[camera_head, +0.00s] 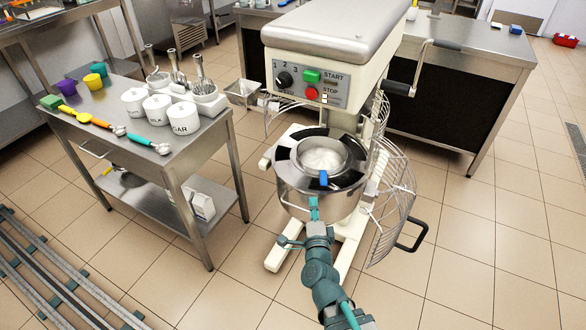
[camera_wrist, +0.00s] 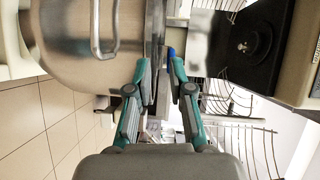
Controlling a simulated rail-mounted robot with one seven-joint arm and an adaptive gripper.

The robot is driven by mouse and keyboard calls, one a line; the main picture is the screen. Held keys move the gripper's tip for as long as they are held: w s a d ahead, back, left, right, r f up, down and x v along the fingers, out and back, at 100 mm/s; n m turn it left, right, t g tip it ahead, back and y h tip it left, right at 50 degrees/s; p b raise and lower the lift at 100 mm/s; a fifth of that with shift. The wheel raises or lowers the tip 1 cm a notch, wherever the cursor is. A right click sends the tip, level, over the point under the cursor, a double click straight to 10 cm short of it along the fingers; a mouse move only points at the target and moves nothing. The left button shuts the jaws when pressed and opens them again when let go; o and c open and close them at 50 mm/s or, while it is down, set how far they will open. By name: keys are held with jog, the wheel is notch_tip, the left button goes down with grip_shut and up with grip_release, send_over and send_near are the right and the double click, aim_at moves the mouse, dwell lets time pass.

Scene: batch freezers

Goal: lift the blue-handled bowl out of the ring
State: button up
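A steel bowl (camera_head: 322,149) with white contents sits inside the dark segmented ring (camera_head: 284,168) on top of the large mixer bowl (camera_head: 307,203). Its blue handle (camera_head: 323,178) points toward the front. My gripper (camera_head: 314,204) is just in front of and below that handle, close to the mixer bowl's wall. In the wrist view, my gripper's two fingers (camera_wrist: 160,66) are apart. The blue handle (camera_wrist: 171,53) shows just beyond the fingertips, nearer the right finger. I cannot tell whether a finger touches it. The rest of the handle is hidden in the wrist view.
The mixer head (camera_head: 335,50) overhangs the ring from behind. An open wire guard (camera_head: 393,205) stands at the right. A steel table (camera_head: 187,148) with canisters and scoops is at the left. A black-fronted counter (camera_head: 440,103) is behind right. The floor at front right is clear.

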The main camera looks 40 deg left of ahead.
aim_at(321, 170)
jog(key=w+a, duration=0.2)
jog(key=w, duration=0.1)
jog(key=w+a+r+m+t+p, duration=0.1)
jog(key=w, duration=0.2)
jog(key=w+a+m+p, duration=0.1)
jog(key=w+a, duration=0.1)
jog(key=w, duration=0.1)
jog(key=shift+w+a+r, duration=0.2)
jog(key=shift+w+a, duration=0.15)
jog(key=shift+w, duration=0.05)
grip_shut()
jog(key=shift+r, duration=0.1)
